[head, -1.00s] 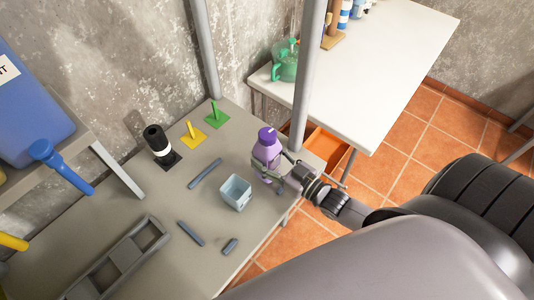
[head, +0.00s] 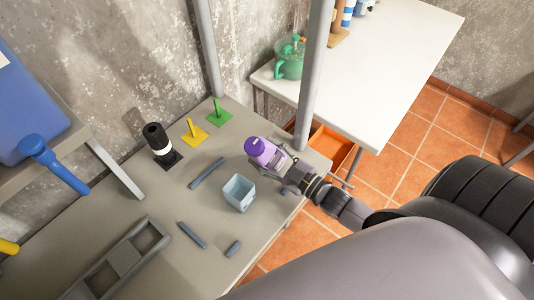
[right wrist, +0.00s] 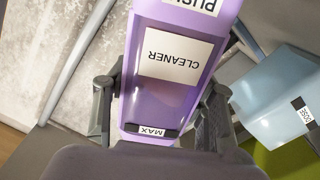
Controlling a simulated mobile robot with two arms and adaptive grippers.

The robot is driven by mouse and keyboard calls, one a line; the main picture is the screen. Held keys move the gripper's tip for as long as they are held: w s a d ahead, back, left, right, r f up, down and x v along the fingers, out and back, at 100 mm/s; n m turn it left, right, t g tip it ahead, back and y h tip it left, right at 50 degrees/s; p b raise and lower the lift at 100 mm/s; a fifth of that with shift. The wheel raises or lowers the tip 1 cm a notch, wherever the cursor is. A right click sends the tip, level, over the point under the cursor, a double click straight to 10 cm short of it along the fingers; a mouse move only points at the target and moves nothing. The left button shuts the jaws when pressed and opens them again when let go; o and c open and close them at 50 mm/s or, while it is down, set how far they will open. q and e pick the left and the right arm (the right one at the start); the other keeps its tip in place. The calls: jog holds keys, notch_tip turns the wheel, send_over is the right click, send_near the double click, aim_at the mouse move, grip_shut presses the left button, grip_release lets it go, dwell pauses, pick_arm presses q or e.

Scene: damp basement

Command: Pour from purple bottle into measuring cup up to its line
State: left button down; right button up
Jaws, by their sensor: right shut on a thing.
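The purple bottle (head: 262,152) is in the grip of my right gripper (head: 284,168), near the table's right end in the head view. It leans, with its cap end toward the left. In the right wrist view my right gripper (right wrist: 160,108) has a finger on each side of the bottle (right wrist: 190,25), whose white label reads CLEANER upside down. The measuring cup is a pale blue, square, open-topped cup (head: 239,194) standing on the table just below and left of the bottle. The cup (right wrist: 275,103) shows at the right of the wrist view with a small marked label. The left gripper is out of view.
A grey table (head: 150,207) holds a grey divided tray (head: 148,238), grey bars, a black cylinder (head: 157,140), and yellow (head: 194,133) and green (head: 219,113) pegged plates. A metal post (head: 314,75) rises close behind the bottle. A white table (head: 390,75) stands beyond.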

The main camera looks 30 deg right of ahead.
jog(key=shift+w+f+n+b, duration=0.15)
jog(key=shift+f+n+b, duration=0.15)
jog(key=shift+n+b, duration=0.65)
jog(key=shift+w+d+n+b, duration=0.1)
jog(key=shift+d+n+b, duration=0.2)
jog(key=shift+n+b, duration=0.35)
jog(key=shift+w+d+f+n+b, duration=0.15)
jog(key=shift+d+n+b, duration=0.2)
jog(key=shift+n+b, duration=0.55)
jog(key=shift+f+n+b, duration=0.7)
jog(key=shift+n+b, duration=0.3)
jog(key=shift+r, duration=0.35)
jog(key=shift+d+r+n, duration=0.15)
jog(key=shift+r+n, duration=0.45)
jog(key=shift+n, duration=0.3)
jog(key=shift+w+d+r+n+p, duration=0.1)
jog(key=shift+r+n+p, duration=1.1)
jog(key=shift+r+n, duration=0.1)
jog(key=shift+r+n+p, duration=0.8)
jog(key=shift+r+n, duration=0.15)
jog(key=shift+n, duration=0.15)
